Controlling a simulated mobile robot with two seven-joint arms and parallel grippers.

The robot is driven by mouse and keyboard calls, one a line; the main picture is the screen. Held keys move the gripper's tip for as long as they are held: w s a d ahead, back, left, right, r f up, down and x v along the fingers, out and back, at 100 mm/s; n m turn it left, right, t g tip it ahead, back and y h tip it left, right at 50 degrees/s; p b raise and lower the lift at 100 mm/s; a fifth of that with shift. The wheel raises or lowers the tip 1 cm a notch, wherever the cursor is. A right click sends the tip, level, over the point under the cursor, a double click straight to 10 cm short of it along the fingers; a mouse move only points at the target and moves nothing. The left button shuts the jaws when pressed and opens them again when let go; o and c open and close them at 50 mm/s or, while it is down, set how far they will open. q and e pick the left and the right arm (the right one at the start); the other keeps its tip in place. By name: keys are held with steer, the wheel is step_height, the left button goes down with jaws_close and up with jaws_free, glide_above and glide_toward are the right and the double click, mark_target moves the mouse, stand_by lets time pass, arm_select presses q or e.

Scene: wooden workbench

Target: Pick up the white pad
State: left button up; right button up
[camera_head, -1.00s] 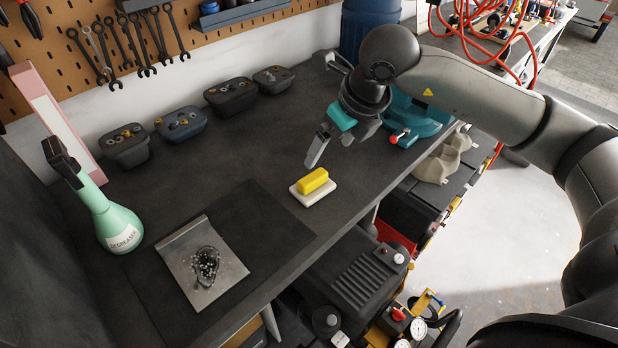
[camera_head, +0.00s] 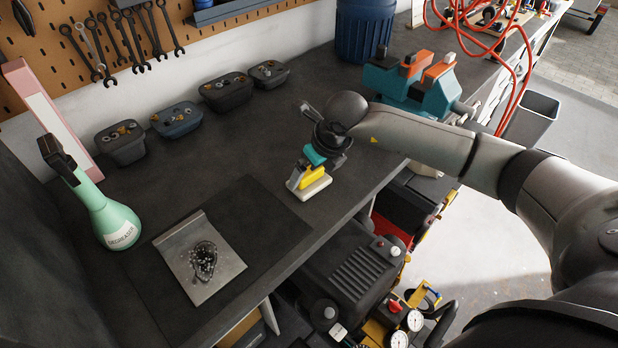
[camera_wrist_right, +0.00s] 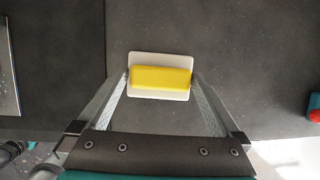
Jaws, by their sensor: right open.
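The white pad (camera_head: 317,190) lies flat on the dark workbench near its front edge, with a yellow block (camera_head: 312,174) on top. In the right wrist view the pad (camera_wrist_right: 160,57) shows as a white border around the yellow block (camera_wrist_right: 160,77). My right gripper (camera_head: 302,178) is open and low at the pad. In the wrist view its two fingers (camera_wrist_right: 160,80) lie on either side of the block's ends, with nothing clearly clamped. The head view partly hides the pad and block behind the gripper. My left gripper is out of view.
A metal plate with dark bits (camera_head: 228,278) lies on a dark mat (camera_head: 262,212). A green degreaser bottle (camera_head: 112,222) stands at left. Several small bins (camera_head: 177,121) line the wall. A teal vise (camera_head: 440,92) stands behind my right arm.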

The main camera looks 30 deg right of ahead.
steer(key=c, duration=1.1)
steer(key=shift+o, duration=0.2)
steer(key=shift+r, duration=0.15)
step_height(320, 180, up, 20)
